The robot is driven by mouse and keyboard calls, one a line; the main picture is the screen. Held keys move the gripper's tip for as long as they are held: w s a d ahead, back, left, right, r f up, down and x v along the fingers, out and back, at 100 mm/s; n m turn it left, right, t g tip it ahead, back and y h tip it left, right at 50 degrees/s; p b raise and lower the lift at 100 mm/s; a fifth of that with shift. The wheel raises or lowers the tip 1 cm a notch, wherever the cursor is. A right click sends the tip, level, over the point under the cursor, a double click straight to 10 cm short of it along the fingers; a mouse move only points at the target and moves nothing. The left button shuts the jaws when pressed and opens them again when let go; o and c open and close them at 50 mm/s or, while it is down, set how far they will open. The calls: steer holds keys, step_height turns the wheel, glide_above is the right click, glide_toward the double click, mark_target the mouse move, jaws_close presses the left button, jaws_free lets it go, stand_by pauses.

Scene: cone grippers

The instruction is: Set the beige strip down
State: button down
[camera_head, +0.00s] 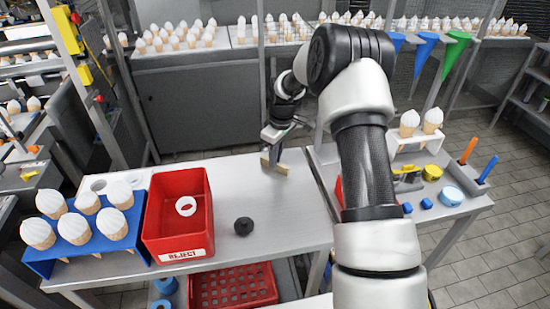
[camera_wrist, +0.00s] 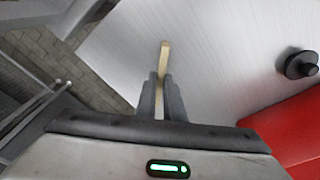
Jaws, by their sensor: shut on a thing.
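The beige strip (camera_wrist: 164,56) is held between the two fingers of my gripper (camera_wrist: 161,92) in the wrist view, with its far end sticking out past the fingertips. In the head view my gripper (camera_head: 273,150) is over the back right part of the grey metal table (camera_head: 285,215), near its far edge. The beige strip (camera_head: 275,165) shows there below the fingers, close to the table top. I cannot tell whether it touches the surface.
A red reject bin (camera_head: 178,225) with a white ring (camera_head: 186,206) stands left of a black knobbed disc (camera_head: 243,226). A blue rack (camera_head: 88,240) of cones is at the far left. The table's middle and front right are clear. A side table (camera_head: 440,190) stands right.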

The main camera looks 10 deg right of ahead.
steer(key=c, duration=1.9)
jaws_free()
steer(key=shift+o, duration=0.2)
